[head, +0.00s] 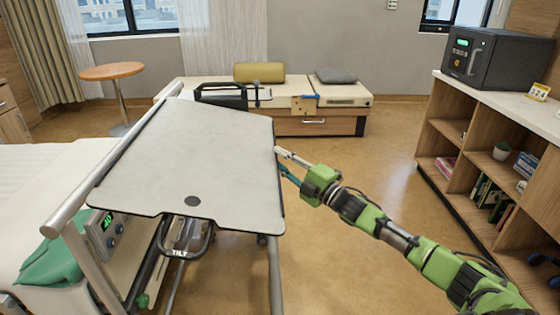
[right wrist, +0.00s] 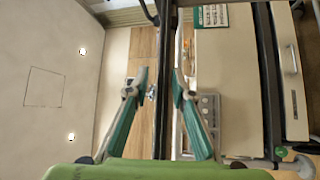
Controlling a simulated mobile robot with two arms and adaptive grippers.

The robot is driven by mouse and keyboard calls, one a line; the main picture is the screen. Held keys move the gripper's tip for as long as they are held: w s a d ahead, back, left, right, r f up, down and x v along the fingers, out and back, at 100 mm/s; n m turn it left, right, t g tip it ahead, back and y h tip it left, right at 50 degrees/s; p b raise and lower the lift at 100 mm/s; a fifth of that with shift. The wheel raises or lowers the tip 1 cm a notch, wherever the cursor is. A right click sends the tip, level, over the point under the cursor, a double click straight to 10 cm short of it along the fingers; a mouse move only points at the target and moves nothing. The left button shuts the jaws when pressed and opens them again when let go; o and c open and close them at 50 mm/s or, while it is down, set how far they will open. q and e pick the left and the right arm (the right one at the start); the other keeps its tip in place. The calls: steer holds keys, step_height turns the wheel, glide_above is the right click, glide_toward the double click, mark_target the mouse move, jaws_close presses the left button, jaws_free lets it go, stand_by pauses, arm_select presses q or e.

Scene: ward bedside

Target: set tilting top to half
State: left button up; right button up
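The tilting top (head: 195,150) is a pale grey panel with dark edging and a dark round spot near its front edge. It looks sloped in the head view; its exact angle is hard to tell. A dark loop handle marked TILT (head: 181,253) hangs below its front edge. My right gripper (head: 278,158) is at the top's right edge, one finger above and one below. In the right wrist view, the fingers of my right gripper (right wrist: 161,74) stand apart with the dark edge between them, nearer the right finger. A gap shows by the left finger. My left gripper is out of view.
A bed with a rail (head: 66,212) and a control box with a green display (head: 104,229) is at left. A bookshelf (head: 455,140) bearing a dark safe (head: 495,60) stands at right. A low bench (head: 315,122) is behind. Floor between top and shelf is clear.

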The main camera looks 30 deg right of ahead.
steer(key=shift+f, duration=0.1)
steer(key=shift+s+d+f, duration=0.15)
steer(key=shift+s, duration=0.4)
steer(key=v, duration=1.1)
